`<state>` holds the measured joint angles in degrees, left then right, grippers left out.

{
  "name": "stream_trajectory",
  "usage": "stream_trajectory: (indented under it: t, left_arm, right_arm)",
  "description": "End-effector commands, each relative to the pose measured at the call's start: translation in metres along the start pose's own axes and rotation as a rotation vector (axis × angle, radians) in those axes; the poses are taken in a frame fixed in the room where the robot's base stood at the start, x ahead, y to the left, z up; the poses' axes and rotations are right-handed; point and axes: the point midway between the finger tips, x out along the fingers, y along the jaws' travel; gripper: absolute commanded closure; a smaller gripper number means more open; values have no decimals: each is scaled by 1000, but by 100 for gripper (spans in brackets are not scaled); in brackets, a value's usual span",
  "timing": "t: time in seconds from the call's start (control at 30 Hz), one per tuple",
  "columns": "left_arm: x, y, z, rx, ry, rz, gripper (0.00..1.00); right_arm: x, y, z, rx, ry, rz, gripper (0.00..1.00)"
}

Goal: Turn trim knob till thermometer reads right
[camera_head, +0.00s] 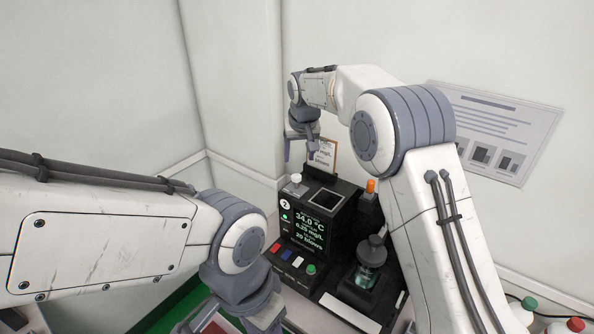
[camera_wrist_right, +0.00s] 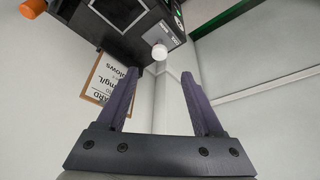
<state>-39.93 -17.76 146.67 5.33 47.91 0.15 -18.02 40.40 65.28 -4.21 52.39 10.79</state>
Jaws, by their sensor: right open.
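A black tester (camera_head: 326,222) stands on the bench, its green-lit screen (camera_head: 308,229) reading 34.0 °C, 0.25 mg/L and 20 blows. A white knob (camera_head: 296,178) stands up from its top left; I take it for the trim knob. My right gripper (camera_head: 301,158) is open and empty, above the knob and apart from it. In the right wrist view the knob (camera_wrist_right: 160,52) appears between the open fingertips (camera_wrist_right: 160,73), beyond them. My left gripper (camera_head: 238,318) is low at the bottom edge, partly cut off; its jaws cannot be made out.
A glass jar with a dark lid (camera_head: 371,252) stands right of the screen, below an orange-topped part (camera_head: 370,186). Coloured buttons (camera_head: 297,261) line the tester's front. A framed card (camera_head: 323,153) is behind it. Bottles (camera_head: 567,326) stand at the lower right. Walls close the back.

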Motion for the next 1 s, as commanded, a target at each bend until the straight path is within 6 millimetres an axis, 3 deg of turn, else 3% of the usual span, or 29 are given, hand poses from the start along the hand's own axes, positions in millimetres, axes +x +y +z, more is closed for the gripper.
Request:
stream_trajectory:
  t: [0.17, 0.6, 1.0]
  left_arm:
    - [-8, 1, 0, 1, 0, 0, 50]
    - [-38, 3, -2, 6, 0, 0, 50]
    - [-40, 3, -2, 7, 0, 0, 50]
  right_arm:
    - [17, 2, -3, 5, 0, 3, 31]
    - [91, 2, -4, 3, 2, 2, 31]
    - [105, 1, -3, 3, 5, 1, 31]
